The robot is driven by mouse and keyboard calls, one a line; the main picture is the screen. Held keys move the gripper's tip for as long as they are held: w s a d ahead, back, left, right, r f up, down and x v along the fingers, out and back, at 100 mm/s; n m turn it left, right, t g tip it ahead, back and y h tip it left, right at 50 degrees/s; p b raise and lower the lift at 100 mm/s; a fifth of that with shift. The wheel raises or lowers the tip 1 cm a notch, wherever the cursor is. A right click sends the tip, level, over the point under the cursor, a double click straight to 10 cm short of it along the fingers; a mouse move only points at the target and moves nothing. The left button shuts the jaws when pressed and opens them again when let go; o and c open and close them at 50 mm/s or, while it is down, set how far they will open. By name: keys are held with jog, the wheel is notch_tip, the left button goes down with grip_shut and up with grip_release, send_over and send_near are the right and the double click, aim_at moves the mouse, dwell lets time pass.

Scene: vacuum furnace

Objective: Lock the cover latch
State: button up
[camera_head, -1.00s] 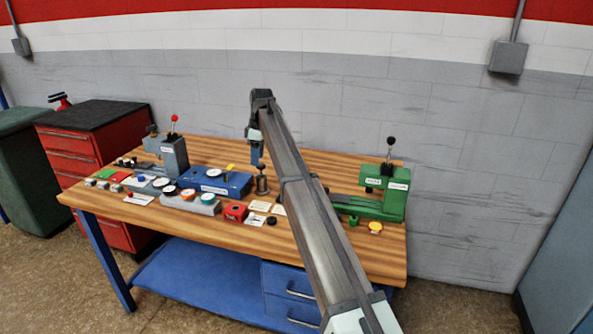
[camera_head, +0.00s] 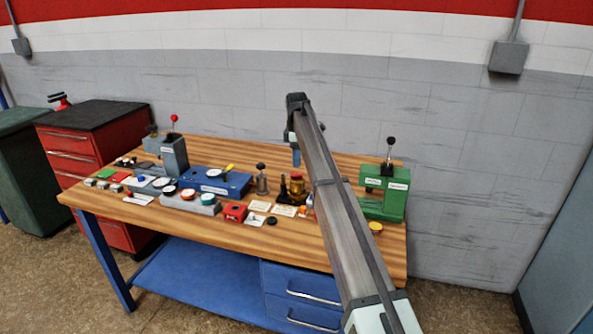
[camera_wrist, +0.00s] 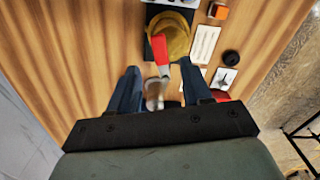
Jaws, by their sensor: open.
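My gripper (camera_head: 296,157) is open and points down above the right-middle part of the bench. In the wrist view its two blue fingers (camera_wrist: 159,68) are apart. A red strip with a grey metal end (camera_wrist: 155,92) shows between and beyond them. I cannot tell whether that is the cover latch, or how far below the fingers it lies. A round amber-yellow piece (camera_wrist: 177,38) is just beyond the fingertips. It also shows in the head view (camera_head: 297,188), next to a dark upright piece. No latch can be made out clearly in the head view.
A green machine (camera_head: 385,200) with a black-knobbed lever stands at the right. A blue box (camera_head: 215,183), a metal post (camera_head: 262,182) and a red box (camera_head: 234,212) lie to the left. White cards (camera_head: 285,211) lie in front.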

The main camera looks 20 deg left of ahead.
aim_at(297, 174)
jog(key=shift+f, duration=2.75)
jog(key=shift+c, duration=0.3)
grip_shut()
